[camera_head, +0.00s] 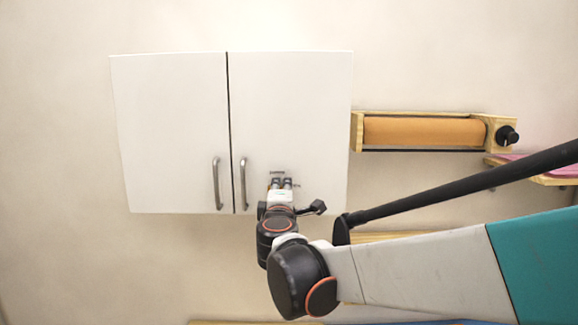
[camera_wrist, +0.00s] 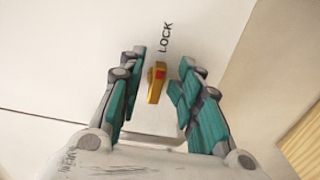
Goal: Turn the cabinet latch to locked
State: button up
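The cabinet latch (camera_wrist: 157,84) is a small yellow-gold lever with a red patch near its upper end. It stands nearly upright in the wrist view, tilted slightly, on the white cabinet door. The dark word LOCK (camera_wrist: 166,38) is printed just above it. My gripper (camera_wrist: 162,66) is open, with one teal-padded finger on each side of the latch; gaps show between latch and fingers. In the head view my gripper (camera_head: 281,183) is at the lower part of the right cabinet door (camera_head: 292,110). The latch cannot be made out clearly there.
The left cabinet door (camera_head: 170,120) is closed beside the right one. Two vertical metal handles, the left (camera_head: 217,183) and right (camera_head: 243,183), flank the seam, left of my gripper. A wooden rack with an orange roll (camera_head: 423,131) is on the wall to the right.

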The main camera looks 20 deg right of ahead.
jog(key=v, duration=1)
jog(key=shift+s, duration=0.3)
jog(key=shift+s, duration=0.1)
jog(key=s+d+f+m+g+b, duration=0.25)
jog(key=s+f+b, duration=0.2)
jog(key=f, duration=0.35)
jog(key=s+d+f+m+g+b, duration=0.25)
jog(key=f+m+b, duration=0.2)
jog(key=f, duration=0.45)
jog(key=s+d+f+m+g+b, duration=0.25)
jog(key=s+f+b, duration=0.25)
jog(key=f, duration=0.3)
jog(key=s+a+f+m+g+y+b, duration=0.1)
jog(key=s+f+b, duration=0.3)
jog(key=f, duration=0.5)
jog(key=s+a+f+m+g+y+b, duration=0.1)
jog(key=s+a+f+m+y+b, duration=0.2)
jog(key=f, duration=0.6)
jog(key=s+a+y+b, duration=0.1)
jog(key=s+b, duration=0.1)
jog(key=s, duration=0.1)
jog(key=shift+s+a+m+y, duration=0.25)
jog(key=shift+s+m+y, duration=0.05)
jog(key=shift+s+m, duration=0.1)
